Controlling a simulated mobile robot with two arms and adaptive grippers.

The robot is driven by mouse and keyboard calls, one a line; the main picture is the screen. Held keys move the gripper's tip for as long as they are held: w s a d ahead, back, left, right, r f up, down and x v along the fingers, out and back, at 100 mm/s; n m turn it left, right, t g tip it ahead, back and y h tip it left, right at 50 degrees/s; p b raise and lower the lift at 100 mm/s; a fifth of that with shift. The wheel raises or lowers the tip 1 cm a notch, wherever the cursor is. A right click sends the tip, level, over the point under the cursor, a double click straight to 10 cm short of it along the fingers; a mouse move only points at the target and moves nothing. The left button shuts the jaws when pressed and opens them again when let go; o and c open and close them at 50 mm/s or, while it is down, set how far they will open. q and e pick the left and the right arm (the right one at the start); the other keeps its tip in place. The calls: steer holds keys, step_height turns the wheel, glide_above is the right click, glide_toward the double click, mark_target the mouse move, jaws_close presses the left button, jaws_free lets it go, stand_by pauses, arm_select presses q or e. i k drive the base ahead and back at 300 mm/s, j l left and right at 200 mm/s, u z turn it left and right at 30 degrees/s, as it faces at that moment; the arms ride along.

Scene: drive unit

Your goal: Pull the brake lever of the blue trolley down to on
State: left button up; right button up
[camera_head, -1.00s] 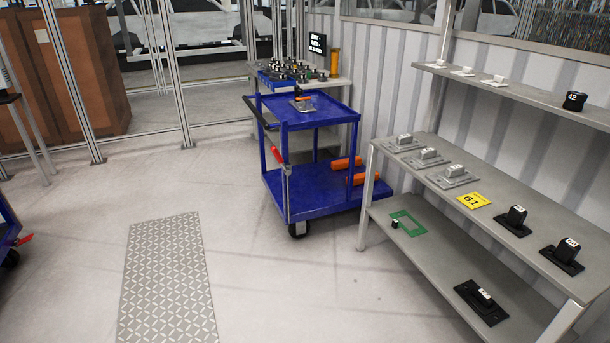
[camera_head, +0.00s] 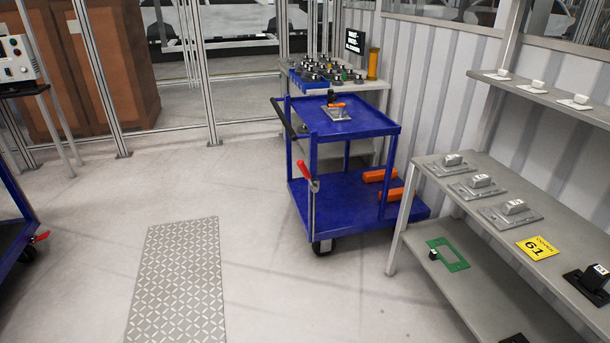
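The blue trolley (camera_head: 352,125) stands right of the middle, beside the grey shelf. Its brake lever (camera_head: 305,171) has a red handle and sits on the front left post, tilted with the red end up and to the left. A black push handle (camera_head: 287,118) is at the trolley's left end. A grey plate with a small black and orange part (camera_head: 336,112) lies on the top shelf. Orange blocks (camera_head: 379,175) lie on the lower shelf. Neither of my grippers is in view.
A grey shelf unit (camera_head: 423,231) with several mounted parts stands close on the trolley's right. A table (camera_head: 377,85) with dark round parts is behind it. Another blue cart (camera_head: 13,209) shows at the left edge. The floor (camera_head: 258,275) in front and left of the trolley is clear.

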mark_target(300, 164)
steer(key=i+j+u, duration=0.1)
steer(key=i+j, duration=0.15)
steer(key=i, duration=0.3)
steer(key=i+j, duration=0.2)
steer(key=i, duration=0.35)
steer(key=i+j+u, duration=0.15)
steer(key=i, duration=0.4)
steer(key=i+j+u, duration=0.1)
steer(key=i, duration=0.45)
steer(key=j, duration=0.05)
